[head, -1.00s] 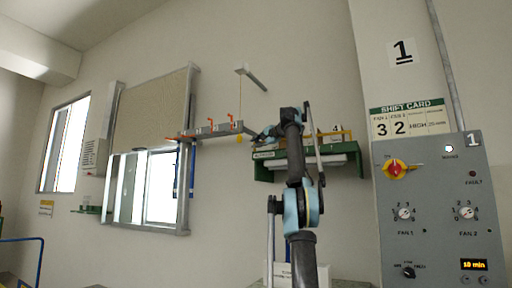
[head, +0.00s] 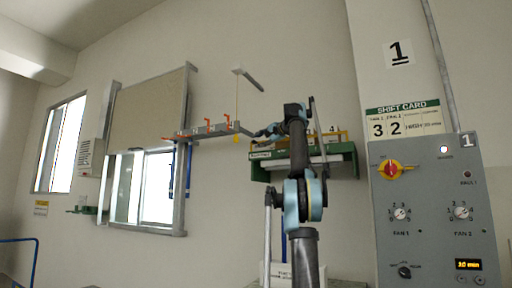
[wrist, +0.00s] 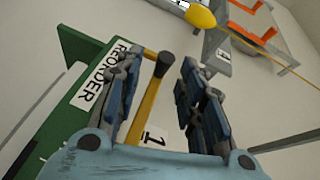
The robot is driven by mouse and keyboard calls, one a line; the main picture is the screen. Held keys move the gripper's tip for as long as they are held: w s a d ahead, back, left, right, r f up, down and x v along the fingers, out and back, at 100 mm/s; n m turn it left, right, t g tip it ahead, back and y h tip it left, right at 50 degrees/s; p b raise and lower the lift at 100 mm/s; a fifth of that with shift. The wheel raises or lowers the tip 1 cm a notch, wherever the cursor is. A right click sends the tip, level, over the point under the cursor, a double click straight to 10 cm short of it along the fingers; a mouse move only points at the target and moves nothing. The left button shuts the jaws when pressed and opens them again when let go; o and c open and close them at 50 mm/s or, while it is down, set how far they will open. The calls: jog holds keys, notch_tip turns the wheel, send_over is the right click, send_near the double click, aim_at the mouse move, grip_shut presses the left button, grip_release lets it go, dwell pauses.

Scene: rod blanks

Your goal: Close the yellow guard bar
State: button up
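The yellow guard bar (head: 343,136) runs along the top of the green wall shelf (head: 262,172), partly hidden behind my arm in the head view. In the wrist view the yellow bar (wrist: 146,108) with a dark end shows between the two fingers of my gripper (wrist: 164,65). The fingers are spread, with a gap visible on the bar's right; I cannot tell whether either finger touches it. In the head view my gripper (head: 257,134) is small, at the shelf's upper left. The green shelf (wrist: 62,135) carries a REORDER label in the wrist view.
A grey rail with orange hooks (head: 208,130) projects left of my gripper. A yellow pull knob (wrist: 200,15) hangs on a cord close ahead. A grey control panel (head: 430,225) is at the right. A window with a shutter (head: 150,105) is at the left.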

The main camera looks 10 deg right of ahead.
jog(key=f+v, duration=0.1)
jog(key=v, duration=0.5)
jog(key=shift+s+d+r, duration=0.2)
jog(key=shift+s+r, duration=0.05)
jog(key=shift+r, duration=0.2)
jog(key=shift+c, duration=0.6)
